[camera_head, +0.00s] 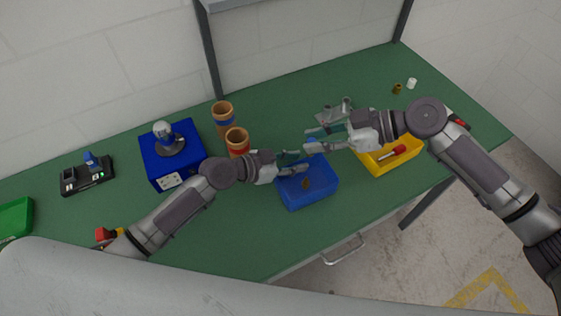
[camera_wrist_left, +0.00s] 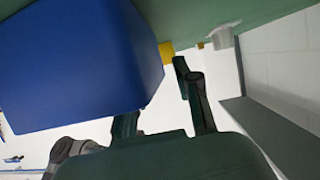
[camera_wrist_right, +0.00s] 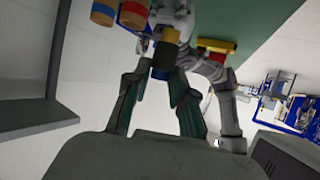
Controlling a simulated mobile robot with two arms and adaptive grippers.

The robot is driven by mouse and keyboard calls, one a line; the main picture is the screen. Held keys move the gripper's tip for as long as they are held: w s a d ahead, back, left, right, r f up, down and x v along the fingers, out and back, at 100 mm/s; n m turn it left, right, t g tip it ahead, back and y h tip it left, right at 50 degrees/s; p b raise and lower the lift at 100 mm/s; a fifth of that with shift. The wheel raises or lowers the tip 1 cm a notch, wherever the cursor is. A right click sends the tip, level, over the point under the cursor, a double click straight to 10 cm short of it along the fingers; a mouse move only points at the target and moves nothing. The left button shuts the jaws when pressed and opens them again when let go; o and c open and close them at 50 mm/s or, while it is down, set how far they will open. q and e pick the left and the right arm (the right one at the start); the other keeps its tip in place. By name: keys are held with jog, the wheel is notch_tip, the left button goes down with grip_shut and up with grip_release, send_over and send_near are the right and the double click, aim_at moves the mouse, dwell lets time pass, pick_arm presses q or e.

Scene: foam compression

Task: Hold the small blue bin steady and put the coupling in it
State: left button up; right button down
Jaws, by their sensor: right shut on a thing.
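The small blue bin (camera_head: 318,197) stands on the green table in front of my grippers, with a small brownish item (camera_head: 305,184) inside. My left gripper (camera_head: 292,162) is at its back left rim, fingers apart, one finger over the inside. In the left wrist view the bin (camera_wrist_left: 75,65) fills the upper left and hides one fingertip; I cannot tell whether the fingers touch the wall. My right gripper (camera_head: 315,140) is above and behind the bin, shut on the coupling. In the right wrist view the coupling (camera_wrist_right: 166,50) shows black, yellow and blue between the fingers.
A yellow bin (camera_head: 385,165) with a red-handled tool stands right of the blue bin. Two brown cylinders (camera_head: 236,142) and a blue box device (camera_head: 173,158) stand left. A grey metal item (camera_head: 335,112) lies behind my right gripper. The table's front edge is clear.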

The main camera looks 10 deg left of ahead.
pick_arm(q)
jog(key=shift+w+d+f, duration=0.15)
jog(key=shift+w+d, duration=0.1)
jog(key=shift+d, duration=0.2)
grip_shut()
pick_arm(e)
notch_tip(320, 180, down, 10)
jog(key=shift+r, duration=0.15)
jog(key=c, duration=0.9)
grip_release()
